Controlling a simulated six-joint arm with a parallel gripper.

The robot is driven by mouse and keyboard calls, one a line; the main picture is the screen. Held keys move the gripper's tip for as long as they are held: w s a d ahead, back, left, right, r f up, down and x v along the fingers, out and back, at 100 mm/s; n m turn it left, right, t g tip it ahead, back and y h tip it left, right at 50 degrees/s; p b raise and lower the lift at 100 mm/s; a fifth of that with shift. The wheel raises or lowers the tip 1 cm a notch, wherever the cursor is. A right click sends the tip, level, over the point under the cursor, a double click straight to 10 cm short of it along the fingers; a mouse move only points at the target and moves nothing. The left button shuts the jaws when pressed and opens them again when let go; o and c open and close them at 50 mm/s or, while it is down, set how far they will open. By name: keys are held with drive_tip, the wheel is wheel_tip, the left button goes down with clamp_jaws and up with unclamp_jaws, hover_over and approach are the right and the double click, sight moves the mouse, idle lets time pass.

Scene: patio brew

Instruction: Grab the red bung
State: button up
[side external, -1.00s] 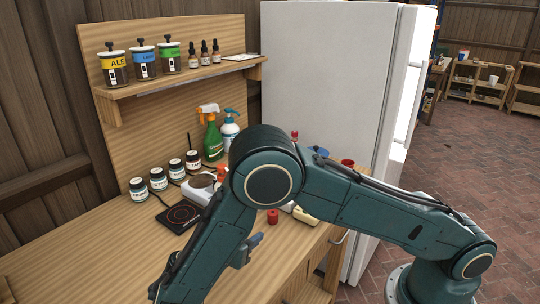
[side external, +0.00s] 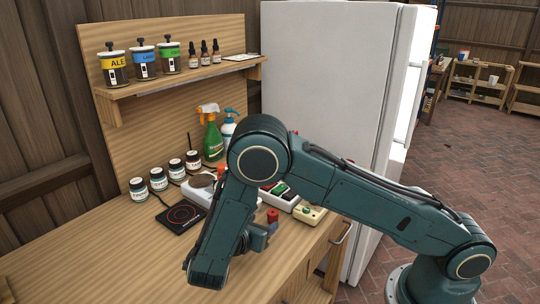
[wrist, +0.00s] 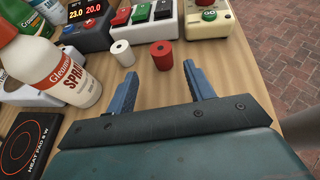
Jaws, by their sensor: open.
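The red bung (wrist: 162,55) stands on the wooden bench in the wrist view, just beyond my open fingertips and roughly between their lines. It is a short red cylinder with a small hole in its top. In the side view the red bung (side external: 272,215) shows just above and right of my gripper (side external: 262,238). In the wrist view my gripper (wrist: 159,75) has two blue fingers spread apart with nothing between them. The side view shows the fingers only partly, behind my arm.
A white bung (wrist: 122,52) stands just left of the red one. A spray bottle (wrist: 65,75) is close to my left finger. A heat pad (wrist: 22,145) lies lower left. Boxes with coloured switches (wrist: 140,14) and a cream box (wrist: 208,28) stand behind the bungs.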

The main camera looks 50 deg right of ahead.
sight(270, 218)
drive_tip(key=shift+s+x, duration=0.2)
drive_tip(key=shift+x, duration=2.4)
drive_tip(key=shift+r, duration=0.1)
drive_tip(key=c, duration=1)
drive_tip(key=shift+r, duration=0.15)
drive_tip(key=shift+c, duration=0.2)
wheel_tip(270, 218, up, 20)
